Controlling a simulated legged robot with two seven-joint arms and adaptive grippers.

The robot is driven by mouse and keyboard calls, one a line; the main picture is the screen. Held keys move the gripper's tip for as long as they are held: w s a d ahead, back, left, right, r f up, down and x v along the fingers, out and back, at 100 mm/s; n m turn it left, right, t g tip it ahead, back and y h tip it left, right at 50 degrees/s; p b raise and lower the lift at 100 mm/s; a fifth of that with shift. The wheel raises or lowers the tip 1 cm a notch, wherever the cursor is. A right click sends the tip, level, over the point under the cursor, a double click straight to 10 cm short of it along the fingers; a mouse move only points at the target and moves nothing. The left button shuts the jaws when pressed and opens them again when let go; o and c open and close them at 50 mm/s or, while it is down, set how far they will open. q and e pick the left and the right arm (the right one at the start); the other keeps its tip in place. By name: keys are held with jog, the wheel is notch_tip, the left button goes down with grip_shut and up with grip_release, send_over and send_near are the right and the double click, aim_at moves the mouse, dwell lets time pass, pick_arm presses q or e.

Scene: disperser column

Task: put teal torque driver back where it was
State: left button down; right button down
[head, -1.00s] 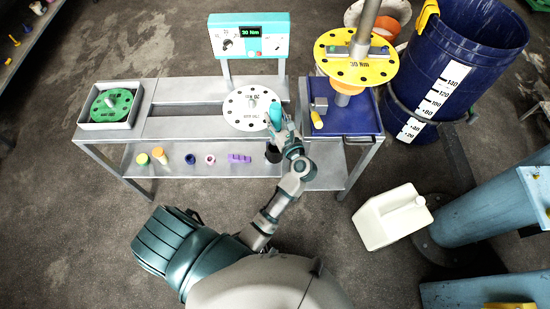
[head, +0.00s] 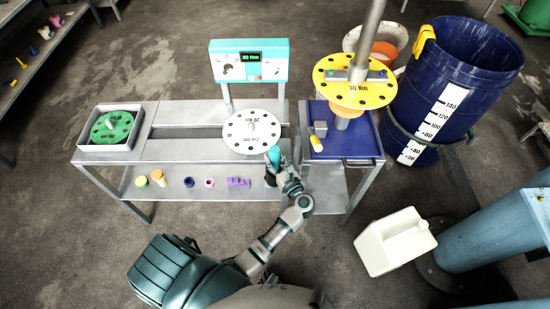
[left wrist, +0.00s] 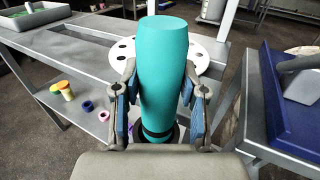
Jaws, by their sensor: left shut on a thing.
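The teal torque driver (head: 273,156) is in my left gripper (head: 278,168), at the front edge of the workbench, just in front of the white flange disc. In the left wrist view the teal driver (left wrist: 163,75) stands nearly upright between the two fingers of my left gripper (left wrist: 160,98), which is shut on it. A dark ring shows around its lower end; I cannot tell whether this is a holder. A black cup-like holder (head: 269,181) shows partly behind the gripper. My right gripper is not in view.
The white flange disc (head: 251,131) lies on the bench (head: 185,148). A display panel (head: 249,62) reads 30 Nm. A blue tray (head: 345,145) and yellow flange (head: 355,93) are at the right. Small coloured parts (head: 238,182) stand on the lower shelf. A white canister (head: 393,243) is on the floor.

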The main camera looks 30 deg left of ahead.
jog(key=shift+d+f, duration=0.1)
pick_arm(q)
jog(key=c, duration=1.1)
grip_release()
jog(key=shift+f, duration=0.1)
jog(key=o, duration=0.5)
jog(key=shift+c, duration=0.2)
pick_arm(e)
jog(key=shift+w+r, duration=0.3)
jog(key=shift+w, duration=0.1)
pick_arm(q)
jog(key=shift+a, duration=0.1)
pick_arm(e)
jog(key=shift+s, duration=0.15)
